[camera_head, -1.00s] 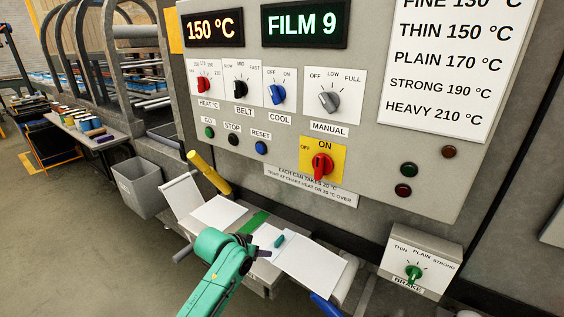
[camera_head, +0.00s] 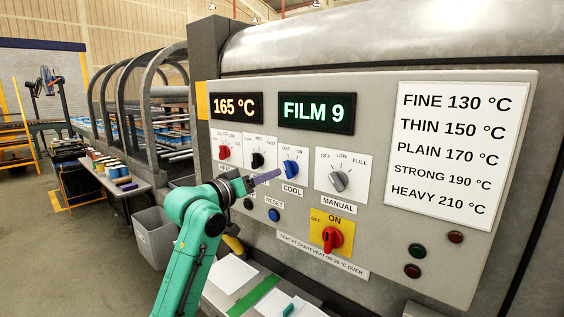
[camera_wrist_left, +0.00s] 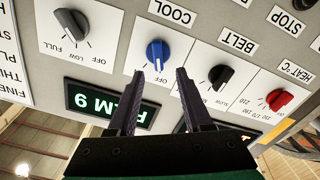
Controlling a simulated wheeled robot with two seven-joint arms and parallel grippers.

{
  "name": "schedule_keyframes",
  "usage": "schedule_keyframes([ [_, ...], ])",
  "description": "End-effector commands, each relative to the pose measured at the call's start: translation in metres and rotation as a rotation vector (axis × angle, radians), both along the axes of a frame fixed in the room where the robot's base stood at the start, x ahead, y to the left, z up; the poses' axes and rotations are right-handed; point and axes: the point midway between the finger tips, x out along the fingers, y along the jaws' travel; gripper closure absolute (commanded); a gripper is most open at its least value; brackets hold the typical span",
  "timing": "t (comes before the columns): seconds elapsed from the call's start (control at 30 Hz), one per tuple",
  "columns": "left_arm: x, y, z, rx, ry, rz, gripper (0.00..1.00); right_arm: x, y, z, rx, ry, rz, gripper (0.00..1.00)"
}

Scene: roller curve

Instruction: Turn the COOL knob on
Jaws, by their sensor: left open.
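The COOL knob (camera_head: 290,166) is blue, on a white plate marked OFF and ON at the top. Its pointer seems to lean up and left, toward OFF. My left gripper (camera_head: 266,178) is open and empty, raised in front of the panel just left of the knob in the head view. In the left wrist view, which is upside down, the COOL knob (camera_wrist_left: 157,52) lies just beyond and between the two open fingertips (camera_wrist_left: 160,74). The fingers appear apart from it.
The BELT knob (camera_head: 257,160) and red HEAT knob (camera_head: 224,152) sit left of COOL; the grey MANUAL knob (camera_head: 338,181) sits right. A red ON/OFF switch (camera_head: 333,238) is below. The displays read 165 °C (camera_head: 236,107) and FILM 9 (camera_head: 317,113).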

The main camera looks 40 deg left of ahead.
Motion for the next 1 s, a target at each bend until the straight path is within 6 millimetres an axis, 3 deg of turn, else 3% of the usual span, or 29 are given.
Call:
schedule_keyframes([
  [0.03,0.014,0.000,0.008,-0.002,0.002,-0.001,0.50,0.000,0.003,0.015,0.003,0.000,-0.001,0.50],
  [0.23,0.055,0.001,0.004,-0.001,0.002,0.000,0.50,0.000,0.006,0.032,0.008,0.000,0.000,0.50],
  [0.57,0.065,0.001,-0.001,0.002,0.001,0.000,0.50,0.000,0.005,0.033,0.007,0.001,0.001,0.50],
  [0.63,0.065,0.001,-0.001,0.002,0.001,0.000,0.69,0.000,0.004,0.033,0.006,0.000,0.001,0.50],
  [0.7,0.065,0.001,-0.001,0.002,0.001,0.000,0.96,0.000,0.003,0.033,0.004,0.000,0.001,0.50],
  [0.73,0.065,0.001,-0.001,0.002,0.001,0.000,1.00,0.000,0.003,0.033,0.004,0.000,0.001,0.50],
  [1.0,0.065,0.001,-0.002,0.011,0.002,0.000,1.00,0.000,0.000,0.032,0.000,0.000,0.002,0.50],
])
